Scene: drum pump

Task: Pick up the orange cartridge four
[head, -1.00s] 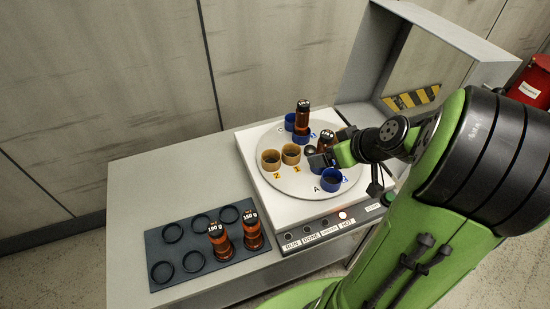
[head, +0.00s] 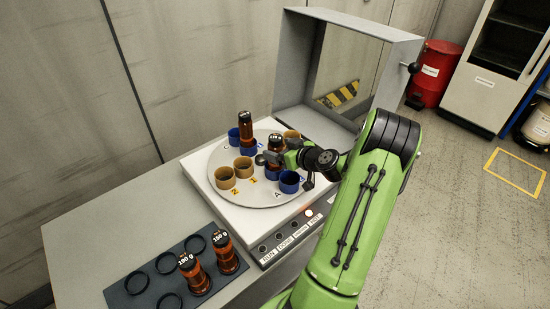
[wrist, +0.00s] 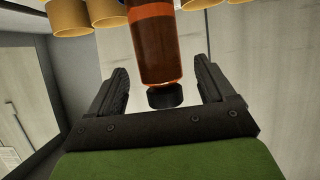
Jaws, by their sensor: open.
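Amber-orange bottles with black caps are in view, and I cannot read a number four on any. One bottle (head: 276,146) stands in a holder on the round plate (head: 222,200), right at my gripper (head: 268,158). In the wrist view a bottle (wrist: 156,48) reaches between the two fingers of my gripper (wrist: 161,75), its black cap nearest the palm. The fingers are apart, with a gap on both sides. Another bottle (head: 246,133) stands farther back on the plate. Two more, with gram labels, stand in the dark rack: a left one (head: 194,276) and a right one (head: 226,254).
The plate carries blue cups (head: 289,182) and tan cups (head: 225,178), close around my gripper. The grey raised lid (head: 297,65) stands behind. The dark rack (head: 122,298) has empty rings. A red bin (head: 435,72) and a cabinet stand beyond open floor.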

